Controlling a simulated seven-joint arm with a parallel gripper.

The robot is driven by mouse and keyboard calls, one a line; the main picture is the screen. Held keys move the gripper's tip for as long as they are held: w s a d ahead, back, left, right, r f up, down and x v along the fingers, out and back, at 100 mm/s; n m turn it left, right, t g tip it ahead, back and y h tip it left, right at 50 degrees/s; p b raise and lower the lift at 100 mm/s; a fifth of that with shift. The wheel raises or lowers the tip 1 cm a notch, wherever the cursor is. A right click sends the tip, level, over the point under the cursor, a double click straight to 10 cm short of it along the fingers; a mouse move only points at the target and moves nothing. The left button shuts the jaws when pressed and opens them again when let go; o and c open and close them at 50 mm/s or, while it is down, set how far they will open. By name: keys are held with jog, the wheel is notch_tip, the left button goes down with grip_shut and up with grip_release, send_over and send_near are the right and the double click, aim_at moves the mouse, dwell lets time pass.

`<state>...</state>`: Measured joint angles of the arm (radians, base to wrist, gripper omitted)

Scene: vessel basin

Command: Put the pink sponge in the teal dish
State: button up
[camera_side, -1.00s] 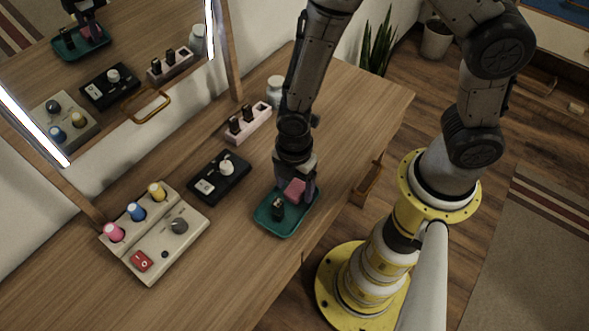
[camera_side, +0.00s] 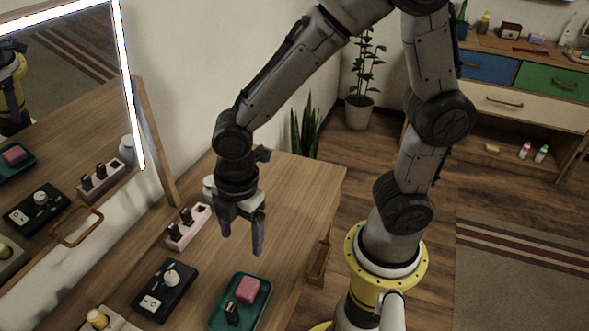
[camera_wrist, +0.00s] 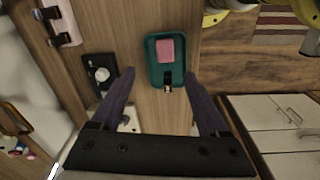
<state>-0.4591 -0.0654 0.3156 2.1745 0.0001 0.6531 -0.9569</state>
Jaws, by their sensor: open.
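The pink sponge (camera_side: 248,289) lies in the teal dish (camera_side: 222,310), toward its far end in the side view. A small dark block with a light top (camera_side: 232,313) is also in the dish, beside the sponge. In the wrist view the sponge (camera_wrist: 165,50) lies flat inside the dish (camera_wrist: 178,76), with the dark block (camera_wrist: 168,82) near the dish's edge. My gripper (camera_side: 241,243) is open and empty, raised above the table behind the dish. Its two purple fingers (camera_wrist: 162,98) are spread apart with nothing between them.
A black control box with a white knob (camera_side: 164,290) stands left of the dish. A pale pink holder with dark items (camera_side: 188,227) stands further back. A mirror (camera_side: 70,130) leans along the left. Bare tabletop (camera_side: 290,205) lies right of my gripper.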

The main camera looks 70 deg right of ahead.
jog(key=s+d+r+m+t, duration=0.4)
jog(key=s+d+r+m, duration=0.5)
jog(key=m, duration=0.7)
jog(key=d+r, duration=0.3)
jog(key=r, duration=0.1)
jog(key=shift+s+d+r+t, duration=0.2)
jog(key=shift+d+r+t, duration=0.05)
jog(key=shift+d+t, duration=0.15)
